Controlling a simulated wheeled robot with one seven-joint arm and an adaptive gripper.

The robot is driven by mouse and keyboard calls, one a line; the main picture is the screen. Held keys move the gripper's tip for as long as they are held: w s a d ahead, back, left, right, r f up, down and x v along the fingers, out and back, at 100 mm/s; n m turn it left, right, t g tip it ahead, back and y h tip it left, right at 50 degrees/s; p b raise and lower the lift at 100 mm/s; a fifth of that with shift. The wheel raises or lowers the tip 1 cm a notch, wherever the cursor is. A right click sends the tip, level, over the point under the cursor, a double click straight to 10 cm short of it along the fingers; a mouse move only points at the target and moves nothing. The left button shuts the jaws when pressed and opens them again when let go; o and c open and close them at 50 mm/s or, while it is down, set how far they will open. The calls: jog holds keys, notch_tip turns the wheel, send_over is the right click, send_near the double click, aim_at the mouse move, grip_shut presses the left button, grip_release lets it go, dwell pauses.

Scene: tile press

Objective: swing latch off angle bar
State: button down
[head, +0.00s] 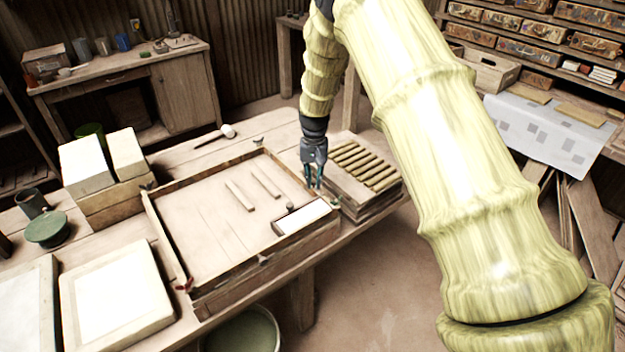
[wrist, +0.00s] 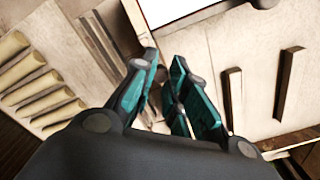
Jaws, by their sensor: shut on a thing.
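The press is a shallow wooden tray (head: 197,215) on the table, with raised rails around it. The angle bar (head: 287,174) runs along its right side. My gripper (head: 314,184) points down at this bar, near its front right corner. In the wrist view, my gripper (wrist: 165,101) has its teal-padded fingers close together beside the rail. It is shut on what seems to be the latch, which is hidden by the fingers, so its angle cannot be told. A small fitting (head: 335,203) shows at the corner, just right of the gripper.
Two loose strips (head: 240,196) and a white-topped block (head: 301,217) lie in the tray. A board with several clay rolls (head: 362,165) stands close to the right of my gripper. White slabs (head: 87,165) are stacked left. A mallet (head: 227,131) lies behind.

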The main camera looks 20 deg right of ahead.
aim_at(315, 181)
jog(key=shift+w+d+r+m, duration=0.1)
jog(key=shift+w+d+m, duration=0.05)
jog(key=shift+m, duration=0.45)
jog(key=c, duration=1.4)
grip_release()
notch_tip(315, 181, up, 12)
jog(key=shift+f, duration=0.1)
